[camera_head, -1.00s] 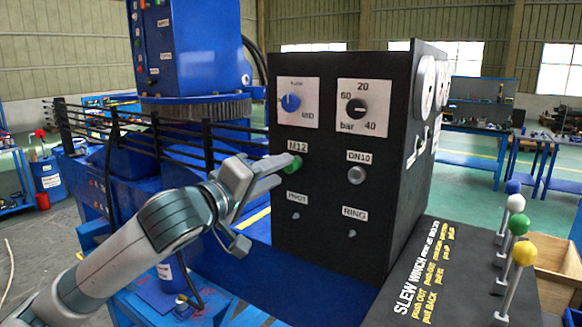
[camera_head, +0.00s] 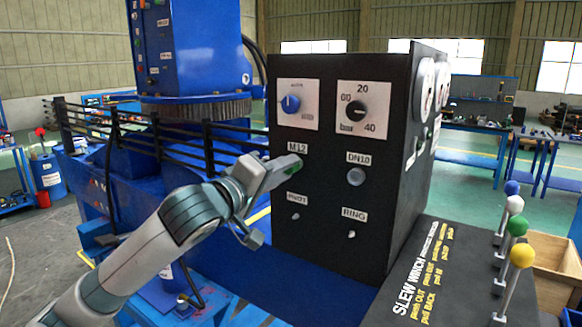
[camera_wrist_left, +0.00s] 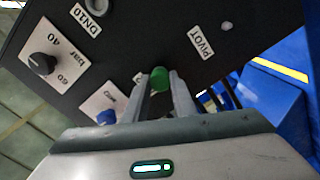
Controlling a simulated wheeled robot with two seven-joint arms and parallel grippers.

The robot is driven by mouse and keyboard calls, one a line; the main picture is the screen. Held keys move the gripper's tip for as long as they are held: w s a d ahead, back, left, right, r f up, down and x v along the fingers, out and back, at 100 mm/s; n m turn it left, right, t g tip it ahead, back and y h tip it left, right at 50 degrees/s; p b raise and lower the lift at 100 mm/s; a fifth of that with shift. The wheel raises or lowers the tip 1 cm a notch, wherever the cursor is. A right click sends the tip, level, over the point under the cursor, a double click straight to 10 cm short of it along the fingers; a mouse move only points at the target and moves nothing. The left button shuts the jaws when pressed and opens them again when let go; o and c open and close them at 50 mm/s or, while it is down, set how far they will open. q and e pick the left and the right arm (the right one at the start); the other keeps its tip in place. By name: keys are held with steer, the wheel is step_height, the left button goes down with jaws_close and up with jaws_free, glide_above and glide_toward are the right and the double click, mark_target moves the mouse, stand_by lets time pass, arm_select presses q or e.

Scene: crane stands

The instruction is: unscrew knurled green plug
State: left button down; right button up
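The green plug (camera_wrist_left: 161,78) sits on the front of the black panel box (camera_head: 320,225), under the M12 label (camera_head: 297,148). In the wrist view it is between the two fingertips of my left gripper (camera_wrist_left: 160,84), which appear to press on its sides. In the head view my left gripper (camera_head: 292,166) reaches the panel from the left and hides most of the plug; only a little green shows. I cannot tell how far the plug is out of its hole. My right gripper is not in view.
A blue knob (camera_head: 290,104) and a black bar knob (camera_head: 355,108) are above. A grey DN10 plug (camera_head: 356,176) is to the right. PIVOT (camera_head: 296,216) and RING (camera_head: 352,234) toggles sit below. Levers with coloured balls (camera_head: 522,256) stand at the right.

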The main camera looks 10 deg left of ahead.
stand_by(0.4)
arm_select(q)
steer(key=n+p, duration=0.2)
steer(key=n, duration=0.3)
steer(key=shift+f+p, duration=0.15)
steer(key=shift+p, duration=0.15)
